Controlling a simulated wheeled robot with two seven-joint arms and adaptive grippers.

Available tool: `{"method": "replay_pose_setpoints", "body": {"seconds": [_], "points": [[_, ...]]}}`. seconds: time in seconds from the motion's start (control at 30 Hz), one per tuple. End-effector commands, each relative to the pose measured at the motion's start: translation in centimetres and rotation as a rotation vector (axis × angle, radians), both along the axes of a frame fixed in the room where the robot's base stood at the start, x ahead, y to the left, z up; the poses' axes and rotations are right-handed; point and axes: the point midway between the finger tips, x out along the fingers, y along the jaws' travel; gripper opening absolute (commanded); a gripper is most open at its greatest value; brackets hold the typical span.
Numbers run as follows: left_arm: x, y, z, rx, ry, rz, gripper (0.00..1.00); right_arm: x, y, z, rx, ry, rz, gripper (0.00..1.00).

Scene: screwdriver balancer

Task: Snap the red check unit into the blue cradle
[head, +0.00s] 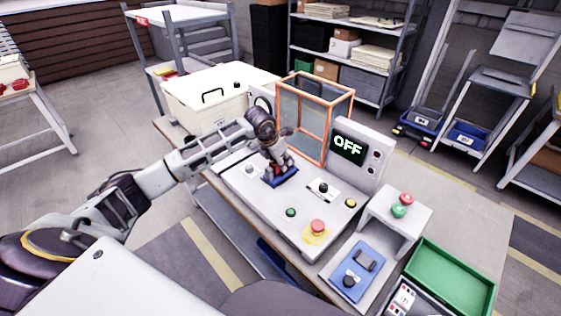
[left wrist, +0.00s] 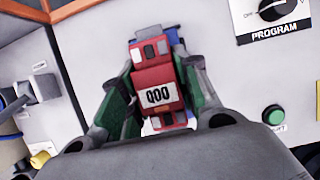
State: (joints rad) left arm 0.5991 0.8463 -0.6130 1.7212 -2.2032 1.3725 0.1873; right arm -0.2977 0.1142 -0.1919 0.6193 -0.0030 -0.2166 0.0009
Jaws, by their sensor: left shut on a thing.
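The red check unit (left wrist: 158,76) has a white label reading "000" and grey ends in the left wrist view. My left gripper (left wrist: 158,95) is shut on it, with a green-sided finger along each side. The blue cradle (head: 281,178) sits on the light grey console, directly beneath the gripper (head: 277,164) in the head view. Blue parts of the cradle (left wrist: 175,37) show behind the unit's far end in the left wrist view. I cannot tell whether the unit is seated or just above the cradle. My right gripper is not in view.
The console (head: 265,205) carries a program knob (head: 323,188), a green button (head: 291,212) and a red button (head: 318,226). An orange-framed guard (head: 322,110) and an "OFF" display (head: 348,146) stand behind. A green tray (head: 450,278) is at right.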

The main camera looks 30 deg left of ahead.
Motion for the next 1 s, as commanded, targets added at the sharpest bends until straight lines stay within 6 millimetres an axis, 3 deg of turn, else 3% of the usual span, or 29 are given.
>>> {"method": "replay_pose_setpoints", "body": {"seconds": [0.03, 1.0], "points": [[-0.95, -0.31, -2.26, 0.003, 0.039, -0.005, 0.03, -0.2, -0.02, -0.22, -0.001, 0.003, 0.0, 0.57], [-0.94, -0.33, -2.73, 0.003, 0.039, -0.005, 0.03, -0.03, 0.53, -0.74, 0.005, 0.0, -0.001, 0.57]]}}
